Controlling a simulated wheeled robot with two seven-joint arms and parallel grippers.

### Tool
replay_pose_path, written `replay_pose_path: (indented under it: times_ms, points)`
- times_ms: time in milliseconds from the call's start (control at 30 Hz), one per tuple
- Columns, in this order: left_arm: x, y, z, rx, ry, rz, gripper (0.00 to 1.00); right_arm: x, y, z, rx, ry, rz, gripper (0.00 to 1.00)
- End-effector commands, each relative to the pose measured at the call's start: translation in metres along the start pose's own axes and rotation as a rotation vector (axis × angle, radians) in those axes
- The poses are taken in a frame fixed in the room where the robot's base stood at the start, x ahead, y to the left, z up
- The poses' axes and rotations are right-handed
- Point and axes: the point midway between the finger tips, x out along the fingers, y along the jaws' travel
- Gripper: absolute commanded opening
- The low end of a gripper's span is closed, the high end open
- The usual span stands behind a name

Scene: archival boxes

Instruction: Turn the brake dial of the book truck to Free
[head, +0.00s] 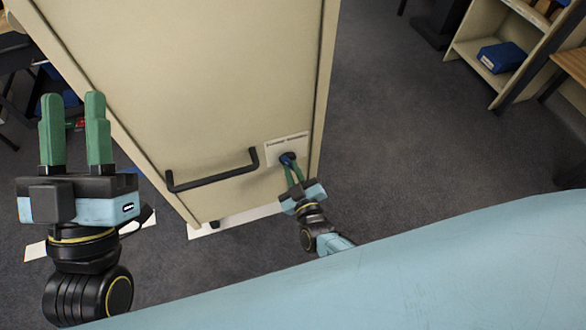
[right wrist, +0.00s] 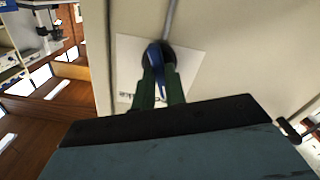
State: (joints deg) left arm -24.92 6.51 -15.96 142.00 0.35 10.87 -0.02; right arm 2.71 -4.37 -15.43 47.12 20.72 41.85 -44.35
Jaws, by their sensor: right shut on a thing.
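The book truck (head: 215,75) is a tall cream cabinet with its end panel facing me. The brake dial (head: 288,158) is a small dark knob with a blue part, on a pale label plate (head: 272,149) at the panel's lower right. My right gripper (head: 291,168) is shut on the dial. In the right wrist view the blue handle of the dial (right wrist: 155,58) sits between the green fingers, in front of the white plate (right wrist: 128,62). The plate's lettering is too small to read. My left gripper (head: 76,130) is open and empty, left of the truck.
A black bar handle (head: 213,177) sticks out from the panel, left of the dial. A shelf unit with a blue box (head: 502,57) stands at the upper right. Grey carpet (head: 400,120) is clear to the right of the truck.

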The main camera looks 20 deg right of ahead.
Motion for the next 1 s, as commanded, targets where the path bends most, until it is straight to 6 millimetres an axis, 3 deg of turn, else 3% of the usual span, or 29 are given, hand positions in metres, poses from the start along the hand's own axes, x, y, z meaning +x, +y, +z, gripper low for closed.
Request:
replay_pose_path:
  times_ms: [400,933,967,1000]
  points:
    - [0.0009,-0.0002,0.0039,0.0,-0.037,-0.001,0.36,-0.0007,-0.0018,0.0007,-0.17,-0.003,-0.002,0.0]
    - [0.0009,-0.0003,0.0041,0.0,-0.04,-0.001,0.36,-0.0007,-0.0017,0.0009,-0.192,-0.002,-0.003,0.0]
    - [0.0009,-0.0003,0.0041,0.0,-0.04,-0.001,0.36,-0.0007,-0.0016,0.0009,-0.192,-0.002,-0.003,0.17]
    - [0.0009,-0.0003,0.0041,0.0,-0.04,-0.001,0.36,-0.0006,-0.0016,0.0009,-0.192,-0.002,-0.003,0.22]
